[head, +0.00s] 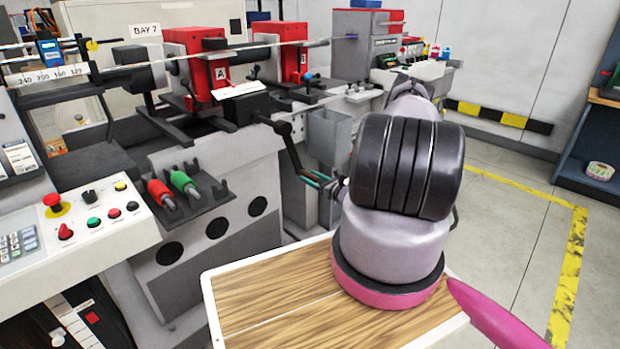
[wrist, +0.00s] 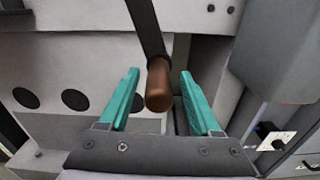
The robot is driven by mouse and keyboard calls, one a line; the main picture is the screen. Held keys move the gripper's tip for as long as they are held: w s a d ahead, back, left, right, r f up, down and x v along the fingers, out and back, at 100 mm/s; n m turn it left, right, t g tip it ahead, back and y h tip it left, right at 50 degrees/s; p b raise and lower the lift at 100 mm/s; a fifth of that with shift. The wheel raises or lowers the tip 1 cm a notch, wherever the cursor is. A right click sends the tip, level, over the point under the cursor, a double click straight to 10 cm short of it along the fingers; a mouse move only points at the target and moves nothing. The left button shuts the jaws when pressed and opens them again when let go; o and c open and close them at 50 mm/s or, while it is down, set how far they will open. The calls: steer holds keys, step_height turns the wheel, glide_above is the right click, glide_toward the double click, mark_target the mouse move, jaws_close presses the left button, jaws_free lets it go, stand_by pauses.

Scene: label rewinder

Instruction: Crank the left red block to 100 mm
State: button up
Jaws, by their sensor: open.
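The left red block (head: 190,68), marked A, stands upright on the rewinder's rails. A second red block (head: 291,62) stands to its right. A black crank arm (head: 292,150) hangs down from a dark housing below the blocks. Its brown handle (wrist: 159,88) shows in the wrist view, pointing toward the camera. My gripper (head: 318,179) has teal fingers and is at the crank's lower end. In the wrist view my gripper (wrist: 159,76) is open, with the handle between its fingers and visible gaps on both sides. A numbered scale strip (head: 46,75) is at the far left; its reading is unclear.
A control panel (head: 85,225) with buttons is at lower left. A black rack (head: 190,200) holds red and green handled tools. A grey box (head: 328,137) stands right of the crank. A wood-topped surface (head: 270,300) is in front. The floor at right is clear.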

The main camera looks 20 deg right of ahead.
steer(key=shift+w+a, duration=0.15)
steer(key=shift+w, duration=0.2)
jaws_close()
stand_by(1.2)
